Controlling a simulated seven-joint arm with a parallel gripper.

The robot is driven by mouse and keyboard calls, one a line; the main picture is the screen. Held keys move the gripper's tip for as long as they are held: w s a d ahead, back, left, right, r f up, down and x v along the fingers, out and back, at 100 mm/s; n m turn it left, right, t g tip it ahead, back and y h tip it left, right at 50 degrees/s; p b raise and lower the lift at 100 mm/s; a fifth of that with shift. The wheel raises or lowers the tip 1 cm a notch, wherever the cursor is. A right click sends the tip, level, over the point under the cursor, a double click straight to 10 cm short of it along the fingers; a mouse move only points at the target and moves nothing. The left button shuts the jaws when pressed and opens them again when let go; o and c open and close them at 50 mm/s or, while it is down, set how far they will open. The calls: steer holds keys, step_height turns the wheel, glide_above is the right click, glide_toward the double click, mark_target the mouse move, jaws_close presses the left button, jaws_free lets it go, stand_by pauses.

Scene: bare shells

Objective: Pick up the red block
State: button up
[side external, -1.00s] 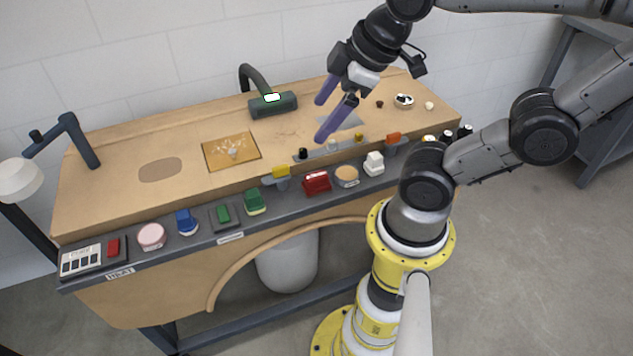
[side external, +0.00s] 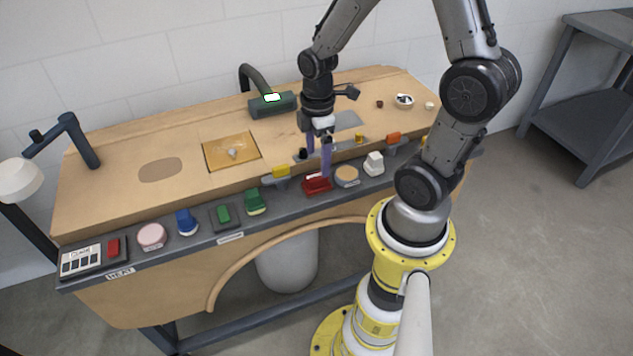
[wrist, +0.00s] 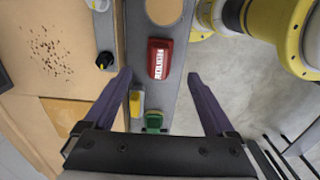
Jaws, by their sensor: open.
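The red block (side external: 316,184) sits on the grey front strip of the workbench. In the wrist view the red block (wrist: 160,58), with white lettering on its side, lies just beyond and between the fingertips. My gripper (side external: 318,164) points down over the bench's front edge, its purple fingers apart, and one finger overlaps the red block in the side view. The wrist view shows my gripper (wrist: 160,74) open and empty. I cannot tell the exact height of the fingertips above the block.
A yellow block (side external: 281,171) and a green piece (side external: 255,201) stand left of the red block. A round tan-topped piece (side external: 347,174) and a white piece (side external: 374,162) stand close on its right. A black knob (wrist: 104,60) lies near one finger. A dark green lamp (side external: 272,106) stands behind.

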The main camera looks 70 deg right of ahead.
mark_target(316, 175)
steer(key=shift+w+a+f, duration=0.1)
steer(key=shift+f, duration=3.75)
jaws_close()
steer(key=shift+r, duration=0.1)
steer(key=shift+r, duration=0.45)
step_height(316, 175, up, 2)
steer(key=shift+r, duration=0.15)
steer(key=s+a+r, duration=0.5)
steer(key=s+r, duration=0.4)
steer(key=s, duration=0.4)
steer(key=shift+r, duration=0.35)
steer(key=shift+a, duration=0.1)
